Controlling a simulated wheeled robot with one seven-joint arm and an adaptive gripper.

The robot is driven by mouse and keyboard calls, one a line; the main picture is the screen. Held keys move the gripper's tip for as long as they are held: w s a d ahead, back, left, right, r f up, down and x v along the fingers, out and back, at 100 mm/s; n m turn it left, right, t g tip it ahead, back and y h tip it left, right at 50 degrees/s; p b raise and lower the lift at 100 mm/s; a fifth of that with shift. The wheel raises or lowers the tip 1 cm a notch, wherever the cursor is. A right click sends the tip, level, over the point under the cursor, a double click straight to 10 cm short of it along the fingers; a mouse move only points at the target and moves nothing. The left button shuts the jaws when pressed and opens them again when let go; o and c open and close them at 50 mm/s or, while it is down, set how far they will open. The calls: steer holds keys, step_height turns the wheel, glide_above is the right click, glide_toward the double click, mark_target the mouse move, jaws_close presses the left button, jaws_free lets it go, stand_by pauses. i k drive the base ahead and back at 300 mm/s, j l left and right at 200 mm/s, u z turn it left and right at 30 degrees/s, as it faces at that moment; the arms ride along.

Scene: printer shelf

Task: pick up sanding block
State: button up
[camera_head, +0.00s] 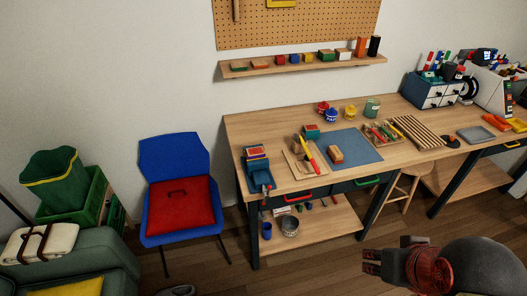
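A small tan-orange block (335,155) lies on the blue mat (365,148) on the workbench; it looks like the sanding block, though its details are too small to be sure. My gripper (371,262) is at the lower right, in front of the bench and well apart from the block. It points left, and nothing shows held in it. The fingers are small and dark, so their opening is unclear.
The workbench (250,125) also bears a wooden board (294,167) with tools, a blue dispenser (258,170), jars (350,112) and a slatted rack (418,132). A stool (398,190) and blue chair (172,152) stand nearby. Floor before the bench is open.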

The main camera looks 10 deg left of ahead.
mark_target(335, 155)
steer(key=i+l+u, duration=0.25)
steer(key=i+l, duration=0.15)
steer(key=i+l+u, duration=0.25)
steer(key=i+l, duration=0.25)
steer(key=i+l+u, duration=0.25)
steer(key=i+l, duration=0.2)
steer(key=l, duration=0.15)
